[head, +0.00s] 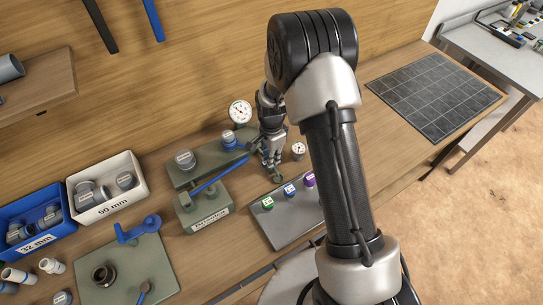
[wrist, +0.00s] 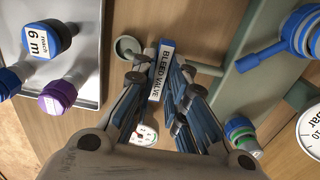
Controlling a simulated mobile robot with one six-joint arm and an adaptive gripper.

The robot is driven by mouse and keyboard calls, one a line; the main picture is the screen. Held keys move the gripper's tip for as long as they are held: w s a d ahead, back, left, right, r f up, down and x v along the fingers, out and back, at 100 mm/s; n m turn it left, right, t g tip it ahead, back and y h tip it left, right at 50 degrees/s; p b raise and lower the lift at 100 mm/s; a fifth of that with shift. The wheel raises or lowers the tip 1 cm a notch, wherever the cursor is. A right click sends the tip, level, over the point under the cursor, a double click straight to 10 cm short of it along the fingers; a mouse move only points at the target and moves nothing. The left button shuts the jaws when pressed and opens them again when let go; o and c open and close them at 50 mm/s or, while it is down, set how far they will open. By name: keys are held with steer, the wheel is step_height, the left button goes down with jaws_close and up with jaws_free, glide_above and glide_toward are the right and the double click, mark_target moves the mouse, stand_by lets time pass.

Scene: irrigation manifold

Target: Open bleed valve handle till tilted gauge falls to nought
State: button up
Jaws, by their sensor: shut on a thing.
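The bleed valve handle (wrist: 161,72) is a blue bar with a white "BLEED VALVE" label, seen in the wrist view. My gripper (wrist: 163,84) is shut on it, one finger on each side. In the head view my gripper (head: 272,162) hides the handle. A small white gauge (head: 298,150) stands just right of my gripper; in the wrist view it is partly hidden behind the fingers (wrist: 145,134). A larger round gauge (head: 240,111) stands behind, cut off at the wrist view's right edge (wrist: 311,130). I cannot read either needle reliably.
A green manifold block with a long blue lever (head: 219,176) lies left of my gripper. A grey tray (head: 290,229) with green, blue and purple capped pieces is in front. White (head: 101,214) and blue (head: 50,236) bins of fittings stand left. A dark grid mat (head: 433,93) lies right.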

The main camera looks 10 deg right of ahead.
steer(key=shift+n, duration=0.4)
jaws_close()
steer(key=n+b, duration=0.1)
steer(key=n, duration=0.2)
steer(key=shift+n, duration=0.4)
steer(key=n, duration=0.4)
steer(key=n+b, duration=0.1)
steer(key=n, duration=0.8)
steer(key=shift+n, duration=0.3)
steer(key=o, duration=0.7)
jaws_free()
